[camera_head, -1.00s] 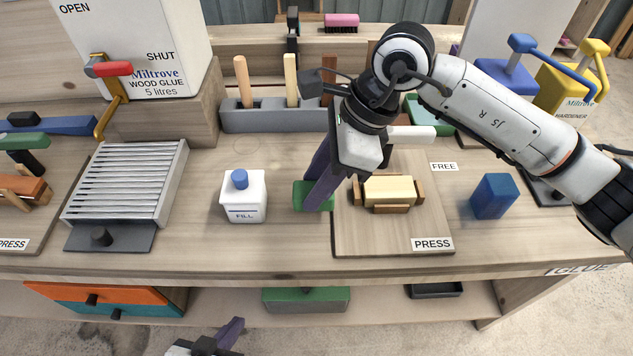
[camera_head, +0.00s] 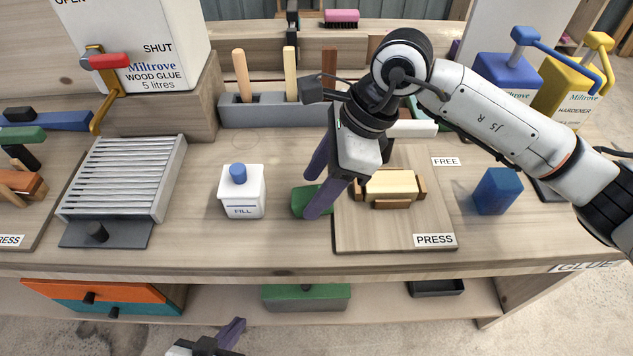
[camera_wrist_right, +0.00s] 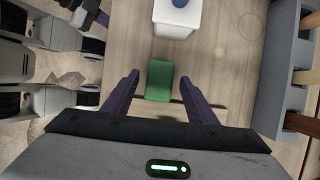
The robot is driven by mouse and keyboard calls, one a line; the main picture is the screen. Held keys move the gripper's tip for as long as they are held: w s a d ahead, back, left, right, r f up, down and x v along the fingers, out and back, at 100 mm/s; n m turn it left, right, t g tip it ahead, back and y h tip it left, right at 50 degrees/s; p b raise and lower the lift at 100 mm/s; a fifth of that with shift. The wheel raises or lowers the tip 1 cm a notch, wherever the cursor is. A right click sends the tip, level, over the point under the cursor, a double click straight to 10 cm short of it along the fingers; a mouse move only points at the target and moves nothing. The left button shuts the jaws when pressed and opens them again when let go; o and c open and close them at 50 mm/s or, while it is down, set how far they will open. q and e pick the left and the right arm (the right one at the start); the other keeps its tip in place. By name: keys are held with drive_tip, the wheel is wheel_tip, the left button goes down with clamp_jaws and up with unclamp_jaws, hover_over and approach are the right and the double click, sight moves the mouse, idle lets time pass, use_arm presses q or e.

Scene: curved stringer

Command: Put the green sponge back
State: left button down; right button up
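The green sponge (camera_head: 302,201) lies on the bench between the white FILL bottle (camera_head: 241,195) and the PRESS board (camera_head: 390,235). My right gripper (camera_head: 316,190) is low over it, with purple fingers spread apart. The right wrist view shows the sponge (camera_wrist_right: 159,80) between the open fingertips (camera_wrist_right: 158,80), with a gap on each side. In the head view a finger partly covers the sponge. My left gripper (camera_head: 228,335) is at the bottom edge, in front of the bench and mostly cut off; its opening cannot be judged.
A clamped cream block (camera_head: 390,185) sits on the board, close right of the gripper. A blue block (camera_head: 497,191) stands further right. A grey rack (camera_head: 265,110) with upright handles is behind. A slatted metal rack (camera_head: 125,178) is left. Open bench lies in front of the sponge.

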drive_tip(key=shift+r+p, duration=0.3)
drive_tip(key=shift+p, duration=0.05)
drive_tip(key=shift+r+p, duration=0.4)
drive_tip(key=shift+p, duration=0.1)
drive_tip(key=b+v, duration=0.1)
drive_tip(key=v, duration=1)
drive_tip(key=shift+d+r+b, duration=0.2)
drive_tip(key=shift+r+b, duration=0.1)
drive_tip(key=shift+r, duration=0.05)
